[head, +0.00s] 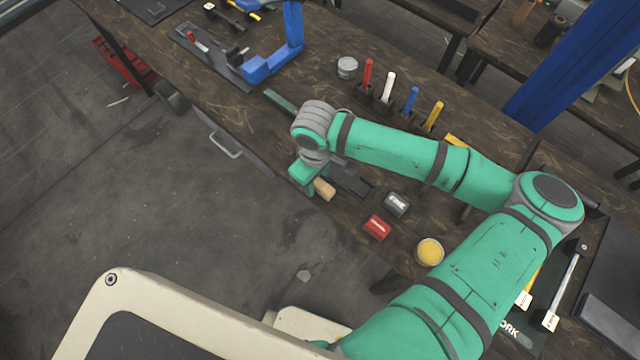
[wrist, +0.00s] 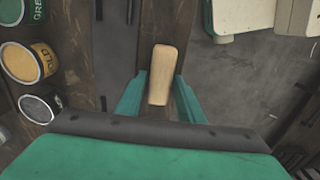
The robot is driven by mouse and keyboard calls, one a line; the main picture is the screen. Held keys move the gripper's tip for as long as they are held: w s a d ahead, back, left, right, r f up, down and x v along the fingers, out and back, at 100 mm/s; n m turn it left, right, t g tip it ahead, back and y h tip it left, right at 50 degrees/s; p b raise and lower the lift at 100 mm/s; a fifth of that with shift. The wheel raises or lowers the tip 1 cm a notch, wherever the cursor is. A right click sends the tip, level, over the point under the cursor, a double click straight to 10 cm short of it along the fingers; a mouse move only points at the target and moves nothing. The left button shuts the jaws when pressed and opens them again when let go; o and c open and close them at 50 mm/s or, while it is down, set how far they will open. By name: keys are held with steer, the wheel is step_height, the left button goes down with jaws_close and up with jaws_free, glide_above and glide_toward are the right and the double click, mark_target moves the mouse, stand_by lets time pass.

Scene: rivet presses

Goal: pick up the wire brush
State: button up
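The wire brush (head: 325,189) shows as a pale wooden block near the front edge of the dark wooden bench. In the wrist view its wooden top (wrist: 162,75) lies lengthwise between the two fingers; no bristles can be seen. My gripper (head: 307,187) is low over the bench, at the left of the brush in the head view. In the wrist view my gripper (wrist: 160,82) is open, its teal fingers on either side of the block's near part. The gaps beside the block are narrow, and I cannot tell whether either finger touches it.
A grey-black box (head: 396,204), a red box (head: 377,227) and a yellow-topped can (head: 429,251) stand to the right. Red, white, blue and yellow upright handles (head: 388,87) stand behind my arm. A blue press (head: 272,62) stands at the back left.

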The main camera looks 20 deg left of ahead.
mark_target(316, 181)
steer(key=c, duration=0.9)
steer(key=shift+o, duration=0.2)
steer(key=shift+r, duration=0.15)
step_height(316, 181, up, 10)
steer(key=shift+f, duration=0.1)
